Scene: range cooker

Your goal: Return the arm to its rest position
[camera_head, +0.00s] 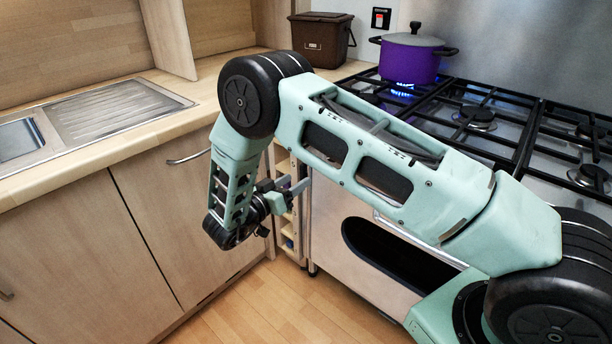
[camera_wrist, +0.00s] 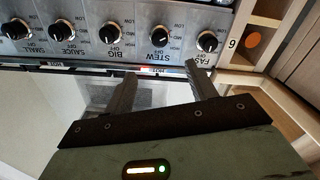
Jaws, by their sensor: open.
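My gripper (camera_head: 298,188) hangs at the end of my folded green arm, in front of the gap between the wooden cupboards and the range cooker. In the wrist view my gripper (camera_wrist: 160,84) shows two grey fingers spread apart with nothing between them. The fingertips point toward the cooker's row of black knobs. The knob marked STEW (camera_wrist: 160,38) and the knob marked FAST (camera_wrist: 207,41) are nearest the fingers. I cannot tell from these frames whether a finger touches the panel.
A purple pot (camera_head: 409,58) with a grey lid stands over a lit blue flame at the back of the hob. A brown bin (camera_head: 320,38) stands on the worktop. A steel sink (camera_head: 110,112) is at left. The wooden floor (camera_head: 285,305) is clear in front of the cupboards.

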